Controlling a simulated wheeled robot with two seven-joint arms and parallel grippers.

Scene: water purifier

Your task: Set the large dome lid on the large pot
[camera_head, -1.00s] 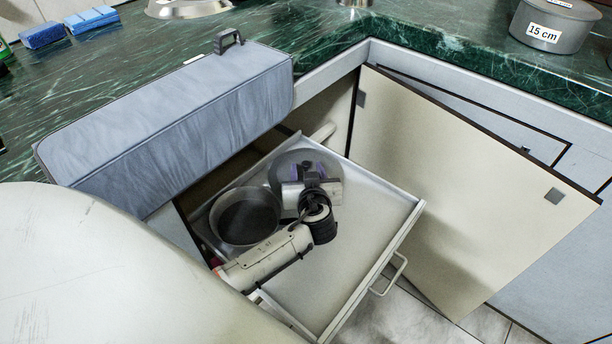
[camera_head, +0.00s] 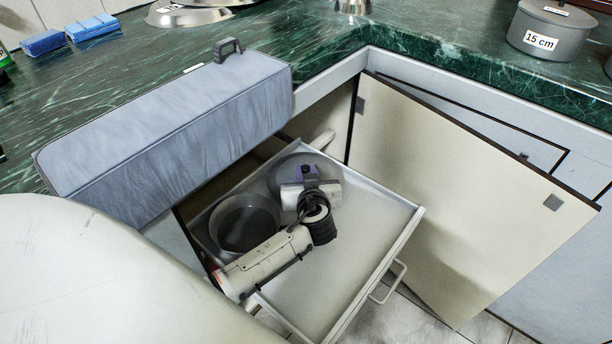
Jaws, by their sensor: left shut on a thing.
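A round grey lid-like disc (camera_head: 285,178) lies at the back of the open drawer, largely covered by my left gripper (camera_head: 309,183). My left gripper is low over it and shut, apparently on the disc's hidden top; its fingertips do not show clearly. A round dark, deep pan or pot (camera_head: 246,226) sits in the drawer just left of the disc. A grey pot (camera_head: 549,30) labelled "15 cm" stands on the counter at the upper right. Which pot is the large one is not clear. My right gripper is not in view.
The drawer (camera_head: 375,215) is pulled out, its right part bare. A cream cabinet door (camera_head: 450,190) stands open beside it. A long blue-grey padded box (camera_head: 170,120) lies to the left. Silver metalware (camera_head: 188,16) and blue sponges (camera_head: 92,28) are on the green counter.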

